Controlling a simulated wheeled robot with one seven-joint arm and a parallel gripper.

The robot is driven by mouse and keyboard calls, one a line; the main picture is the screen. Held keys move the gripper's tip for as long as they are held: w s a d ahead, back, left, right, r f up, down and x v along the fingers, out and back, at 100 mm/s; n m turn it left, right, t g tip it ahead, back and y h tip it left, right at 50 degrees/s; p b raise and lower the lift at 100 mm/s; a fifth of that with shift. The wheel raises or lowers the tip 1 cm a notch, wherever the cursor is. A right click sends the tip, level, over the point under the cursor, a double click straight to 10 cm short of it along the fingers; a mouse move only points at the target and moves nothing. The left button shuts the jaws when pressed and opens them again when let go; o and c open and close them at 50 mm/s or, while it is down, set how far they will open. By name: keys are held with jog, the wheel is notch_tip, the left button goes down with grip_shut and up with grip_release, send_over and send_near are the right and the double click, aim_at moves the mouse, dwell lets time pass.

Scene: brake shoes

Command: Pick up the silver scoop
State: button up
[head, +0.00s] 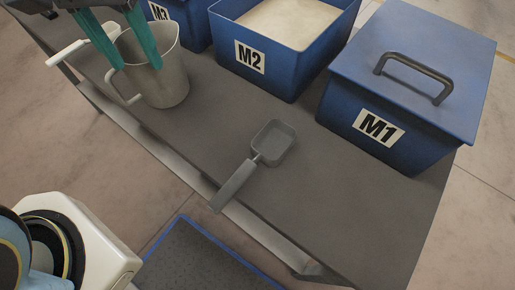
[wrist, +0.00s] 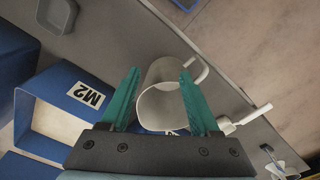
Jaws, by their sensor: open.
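The silver scoop (head: 272,143) lies on the grey table, its handle (head: 236,185) pointing to the front edge and slightly overhanging it. In the wrist view part of the scoop (wrist: 56,14) shows at the top left. My gripper (head: 137,67) is open at the upper left, well away from the scoop. Nothing is visibly held; whether the fingers touch the jug I cannot tell.
The jug stands left of the scoop, beside a pale handle (head: 70,51). Blue bins M2 (head: 240,80) and lidded M1 (head: 440,120) stand behind the scoop; M3 (head: 196,35) is farther left. Bare table surrounds the scoop. A blue-edged dark surface (head: 205,262) lies below the table's front.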

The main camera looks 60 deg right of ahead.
jog(key=s+f+m+b, duration=0.2)
jog(key=s+m+b, duration=0.15)
jog(key=s, duration=0.85)
jog(key=m+b, duration=0.2)
jog(key=m, duration=0.1)
send_near(240, 175)
jog(key=shift+d+y, duration=0.25)
jog(key=shift+y, duration=0.05)
notch_tip(240, 175, down, 11)
jog(key=shift+a+r, duration=0.1)
grip_shut()
